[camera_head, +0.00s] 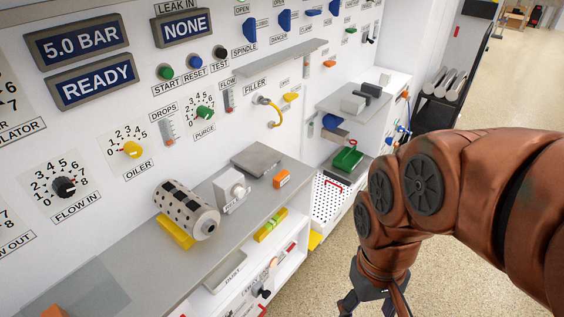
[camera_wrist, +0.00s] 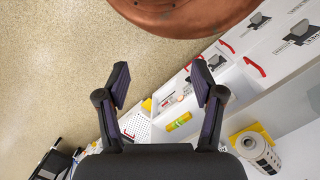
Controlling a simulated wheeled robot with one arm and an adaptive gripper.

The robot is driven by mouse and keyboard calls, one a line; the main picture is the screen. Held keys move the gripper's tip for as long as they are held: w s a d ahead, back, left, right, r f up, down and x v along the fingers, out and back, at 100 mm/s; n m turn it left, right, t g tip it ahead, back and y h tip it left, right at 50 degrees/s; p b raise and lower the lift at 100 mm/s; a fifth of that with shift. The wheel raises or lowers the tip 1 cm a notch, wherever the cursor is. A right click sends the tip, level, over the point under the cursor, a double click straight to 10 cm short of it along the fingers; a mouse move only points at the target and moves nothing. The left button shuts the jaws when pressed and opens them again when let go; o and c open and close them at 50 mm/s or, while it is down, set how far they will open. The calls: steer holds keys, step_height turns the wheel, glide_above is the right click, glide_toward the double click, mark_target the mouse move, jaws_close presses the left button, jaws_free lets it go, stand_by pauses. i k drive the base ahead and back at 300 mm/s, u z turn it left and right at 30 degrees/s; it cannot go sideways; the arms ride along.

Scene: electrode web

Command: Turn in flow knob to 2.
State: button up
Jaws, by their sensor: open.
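The flow in knob (camera_head: 64,187) is a black round knob on the white wall panel at the left of the head view. A dial of numbers runs around it, and the label FLOW IN is below. Its exact pointer setting is too small to tell. My gripper (camera_head: 367,300) hangs at the bottom of the head view, far to the right of the knob and away from the panel. In the wrist view my gripper (camera_wrist: 160,85) has its two dark fingers spread apart with nothing between them. The knob is not in the wrist view.
A grey shelf (camera_head: 110,250) juts out below the knob. It bears a perforated cylinder (camera_head: 187,208) on a yellow base and a grey block (camera_head: 232,190). A yellow oiler knob (camera_head: 132,150) and green purge knob (camera_head: 204,112) are nearby. Open floor (camera_head: 500,110) lies right.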

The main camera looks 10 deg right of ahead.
mark_target(65, 188)
steer(key=u, duration=2.1)
steer(key=k, duration=1.15)
steer(key=u, duration=1.45)
steer(key=i, duration=1.15)
steer(key=z, duration=0.7)
steer(key=i, duration=0.75)
steer(key=z, duration=0.8)
